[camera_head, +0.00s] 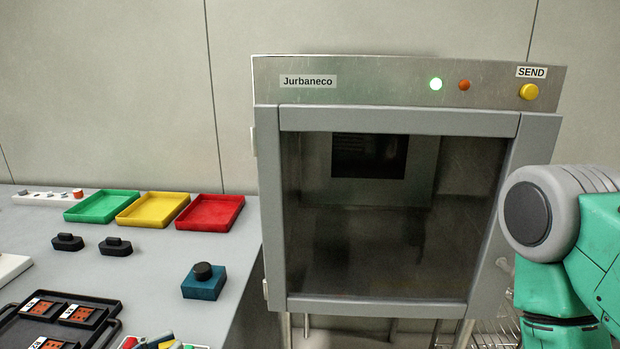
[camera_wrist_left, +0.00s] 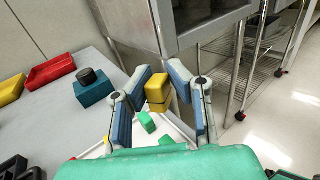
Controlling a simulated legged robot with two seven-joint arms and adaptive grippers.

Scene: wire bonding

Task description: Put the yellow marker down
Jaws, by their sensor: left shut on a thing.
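In the left wrist view the yellow marker (camera_wrist_left: 157,88), a small yellow block with a dark band, sits between the blue fingers of my left gripper (camera_wrist_left: 164,86). The gripper is shut on it and holds it above a white tray (camera_wrist_left: 184,128). Green markers (camera_wrist_left: 147,121) lie in that tray below. In the head view, pieces in several colours (camera_head: 155,341) show at the bottom edge, cut off. I cannot tell there whether any part is my left gripper. My right gripper is not in view.
Green (camera_head: 101,206), yellow (camera_head: 153,209) and red (camera_head: 210,212) trays stand at the table's back. A teal block with a black knob (camera_head: 204,281) sits near the table's right edge. A closed machine (camera_head: 390,119) stands to the right. A wire shelf (camera_wrist_left: 262,70) stands beyond.

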